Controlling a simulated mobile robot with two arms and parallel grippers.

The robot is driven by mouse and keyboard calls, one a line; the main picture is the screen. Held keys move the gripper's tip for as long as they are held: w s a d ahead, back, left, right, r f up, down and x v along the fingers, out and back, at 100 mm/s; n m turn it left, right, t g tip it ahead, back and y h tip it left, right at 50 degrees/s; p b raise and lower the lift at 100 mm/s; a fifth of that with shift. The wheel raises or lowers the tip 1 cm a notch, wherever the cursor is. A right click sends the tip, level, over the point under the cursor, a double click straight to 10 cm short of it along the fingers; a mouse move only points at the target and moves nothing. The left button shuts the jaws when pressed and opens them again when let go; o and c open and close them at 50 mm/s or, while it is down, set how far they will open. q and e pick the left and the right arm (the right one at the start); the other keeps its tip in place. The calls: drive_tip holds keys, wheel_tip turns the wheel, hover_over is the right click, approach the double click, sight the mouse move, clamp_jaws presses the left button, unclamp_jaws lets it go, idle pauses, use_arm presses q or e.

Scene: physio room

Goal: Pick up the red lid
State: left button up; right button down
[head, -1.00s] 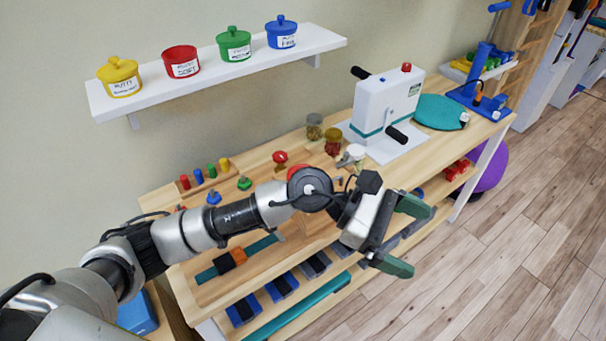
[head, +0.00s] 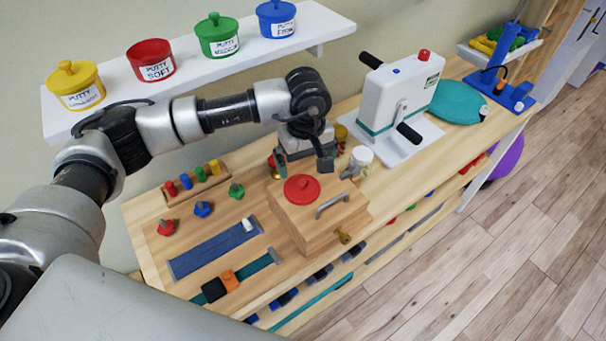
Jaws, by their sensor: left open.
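The red lid (head: 302,188), a round disc with a small knob, lies on top of the wooden box (head: 290,224) on the bench. My left gripper (head: 303,166) is open and empty. Its fingers point down just behind the lid in the picture, with one finger on each side; I cannot tell its exact height or whether it touches anything. The red putty pot (head: 151,62) on the wall shelf has no lid on it. My right gripper is not in view.
The white shelf (head: 190,79) also holds lidded yellow (head: 76,86), green (head: 218,36) and blue (head: 276,19) pots. A white crank machine (head: 399,98) stands right of the box. A white-capped jar (head: 360,160) is close to the gripper. Coloured pegs (head: 201,175) stand at left.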

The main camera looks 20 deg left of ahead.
sight(303, 184)
use_arm(q)
drive_tip(key=f, duration=0.1)
drive_tip(key=s+f, duration=0.1)
drive_tip(key=f, duration=0.1)
drive_tip(key=shift+s+d+p, duration=0.15)
drive_tip(key=shift+s+p, duration=0.05)
drive_tip(key=shift+p, duration=0.15)
drive_tip(key=f+p, duration=0.1)
drive_tip(key=f, duration=0.2)
drive_tip(key=w+f+p, duration=0.1)
drive_tip(key=f, duration=0.1)
drive_tip(key=shift+a+p, duration=0.35)
drive_tip(key=shift+a, duration=0.05)
drive_tip(key=shift+f, duration=0.25)
drive_tip(key=shift+w+f, duration=0.1)
drive_tip(key=shift+c, duration=2.9)
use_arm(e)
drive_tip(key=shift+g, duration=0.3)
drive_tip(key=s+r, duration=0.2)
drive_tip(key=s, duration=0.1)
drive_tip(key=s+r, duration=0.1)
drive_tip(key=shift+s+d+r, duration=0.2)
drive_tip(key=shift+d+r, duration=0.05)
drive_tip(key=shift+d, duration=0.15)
